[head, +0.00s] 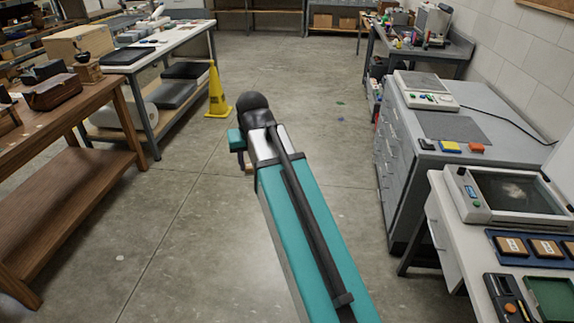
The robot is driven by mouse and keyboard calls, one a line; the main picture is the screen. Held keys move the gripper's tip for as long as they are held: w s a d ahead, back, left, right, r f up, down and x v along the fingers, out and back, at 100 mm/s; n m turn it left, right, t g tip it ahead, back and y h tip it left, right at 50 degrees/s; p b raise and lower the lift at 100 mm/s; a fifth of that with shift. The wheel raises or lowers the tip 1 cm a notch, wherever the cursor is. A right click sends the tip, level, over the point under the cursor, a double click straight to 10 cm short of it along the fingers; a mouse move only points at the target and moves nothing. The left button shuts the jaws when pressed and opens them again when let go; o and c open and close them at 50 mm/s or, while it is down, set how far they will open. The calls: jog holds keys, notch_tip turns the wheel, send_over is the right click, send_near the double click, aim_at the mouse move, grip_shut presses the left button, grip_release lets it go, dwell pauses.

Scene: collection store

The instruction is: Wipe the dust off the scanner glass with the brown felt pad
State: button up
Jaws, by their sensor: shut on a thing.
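My gripper (243,162) is at the far end of my teal arm, over the open floor, well to the left of the scanner. It is mostly hidden behind the arm. A small brown piece, the brown felt pad (249,169), shows at its end; the gripper is shut on it. The pad's full shape is hidden.
A blue tray (495,238) and dark cases sit in front of the scanner.

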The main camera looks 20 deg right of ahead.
jog(key=a, duration=0.2)
jog(key=a+r+n, duration=0.1)
jog(key=a+n, duration=0.1)
jog(key=a, duration=0.1)
jog(key=shift+w+a+r+y, duration=0.25)
jog(key=shift+a+r+y, duration=0.05)
jog(key=shift+y, duration=0.1)
